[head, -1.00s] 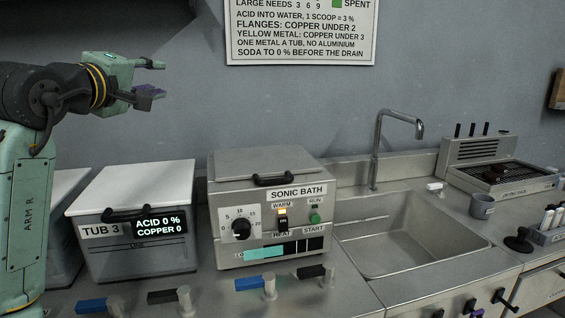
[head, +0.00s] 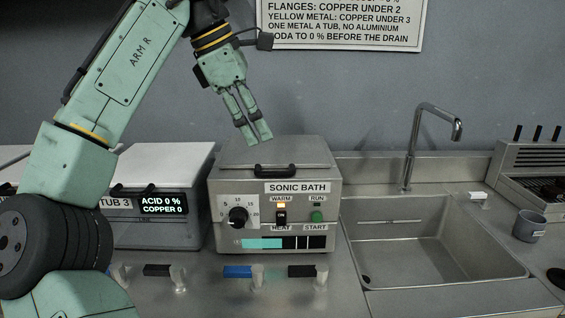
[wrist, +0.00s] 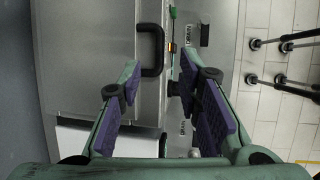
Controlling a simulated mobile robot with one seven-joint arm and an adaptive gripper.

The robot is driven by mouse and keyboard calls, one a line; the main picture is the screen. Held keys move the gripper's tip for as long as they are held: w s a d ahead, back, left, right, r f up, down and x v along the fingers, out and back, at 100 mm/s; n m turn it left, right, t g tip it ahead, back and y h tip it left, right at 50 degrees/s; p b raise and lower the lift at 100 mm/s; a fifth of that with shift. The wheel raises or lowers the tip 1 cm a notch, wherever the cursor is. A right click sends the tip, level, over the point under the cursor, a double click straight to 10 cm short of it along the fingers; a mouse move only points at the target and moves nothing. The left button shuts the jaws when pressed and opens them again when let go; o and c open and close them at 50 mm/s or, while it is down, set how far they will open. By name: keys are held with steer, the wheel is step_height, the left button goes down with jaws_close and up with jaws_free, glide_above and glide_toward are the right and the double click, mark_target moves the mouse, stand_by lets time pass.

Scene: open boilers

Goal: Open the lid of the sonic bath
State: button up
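The sonic bath (head: 327,208) is a grey metal box on the counter, with a dial, switches and a bar display on its front. Its lid (head: 235,155) is flat and closed, with a black handle (head: 278,171) at the front edge. My gripper (head: 259,140) points down above the lid, behind and a little left of the handle in the head view. In the wrist view, my gripper (wrist: 160,68) has its purple-padded fingers apart with nothing between them. The handle (wrist: 159,50) shows just beyond the fingertips, and the lid (wrist: 85,60) fills the left side.
Tub 3 (head: 180,165) with a white lid stands close on the left. A sink (head: 430,245) with a tall tap (head: 412,145) is on the right. Several valve levers (head: 237,271) line the front of the counter. A grey mug (head: 529,226) stands at far right.

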mark_target(276, 172)
steer(key=x, duration=0.9)
steer(key=shift+w+f+p, duration=0.1)
steer(key=shift+f+p, duration=0.1)
steer(key=shift+p, duration=0.2)
jaws_close()
